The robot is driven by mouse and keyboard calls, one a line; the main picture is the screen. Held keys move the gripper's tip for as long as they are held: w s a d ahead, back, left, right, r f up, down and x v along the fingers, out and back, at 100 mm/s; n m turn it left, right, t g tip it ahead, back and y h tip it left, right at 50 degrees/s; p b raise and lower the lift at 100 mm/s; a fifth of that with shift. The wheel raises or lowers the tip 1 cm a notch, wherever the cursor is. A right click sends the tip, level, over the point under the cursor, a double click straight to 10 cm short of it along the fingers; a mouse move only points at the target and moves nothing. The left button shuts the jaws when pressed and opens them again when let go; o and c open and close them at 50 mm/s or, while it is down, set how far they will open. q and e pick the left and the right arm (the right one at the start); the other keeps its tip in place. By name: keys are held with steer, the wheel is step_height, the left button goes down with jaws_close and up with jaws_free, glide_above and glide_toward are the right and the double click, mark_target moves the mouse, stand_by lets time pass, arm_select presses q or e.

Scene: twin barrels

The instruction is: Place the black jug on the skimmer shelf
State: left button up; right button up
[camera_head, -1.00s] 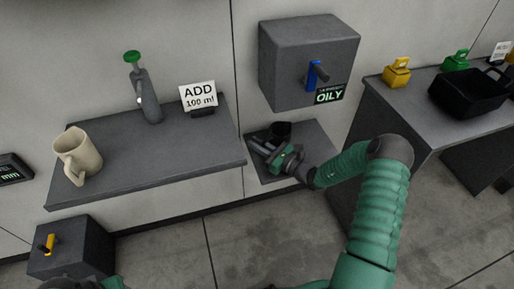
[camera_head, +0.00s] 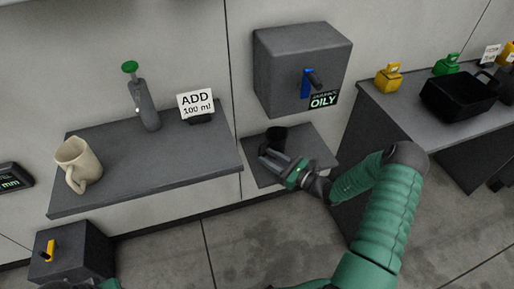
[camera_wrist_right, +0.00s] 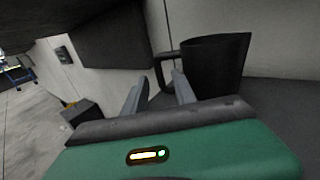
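The black jug (camera_head: 277,137) stands upright on the skimmer shelf (camera_head: 316,150), the small grey shelf under the wall box. In the right wrist view the jug (camera_wrist_right: 217,65) is close, with its handle (camera_wrist_right: 160,65) towards my fingers. My right gripper (camera_head: 270,158) is just in front of the jug. In the wrist view its fingers (camera_wrist_right: 160,80) are apart, with the handle showing between and just beyond their tips. Whether they touch the handle cannot be told. My left gripper is not in view; only a bit of my left arm shows at the bottom left.
A grey wall box (camera_head: 300,68) with an OILY sign hangs above the shelf. A larger shelf (camera_head: 145,170) at left holds a beige jug (camera_head: 77,163), a green-topped pump and a sign. A table at right holds a black tray (camera_head: 458,99) and yellow and green items.

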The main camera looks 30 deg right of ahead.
steer(key=v, duration=0.4)
steer(key=shift+s+p, duration=0.3)
steer(key=shift+p, duration=0.1)
steer(key=s+a+n+g+y, duration=0.2)
steer(key=s+a+n+g, duration=0.4)
steer(key=a, duration=0.4)
steer(key=s+a+n+g+y, duration=0.2)
steer(key=s+a+n+g, duration=0.1)
steer(key=a+n+g, duration=0.5)
steer(key=s+a+n+g+h, duration=0.25)
steer(key=s+n+h, duration=0.35)
steer(key=s+n, duration=0.3)
steer(key=w+d+r+n+t+h, duration=0.2)
steer(key=w+r+n+h, duration=0.1)
steer(key=n, duration=0.5)
step_height(320, 180, up, 2)
steer(key=shift+r+n+h, duration=0.2)
steer(key=shift+n+h, duration=0.1)
steer(key=shift+h, duration=0.4)
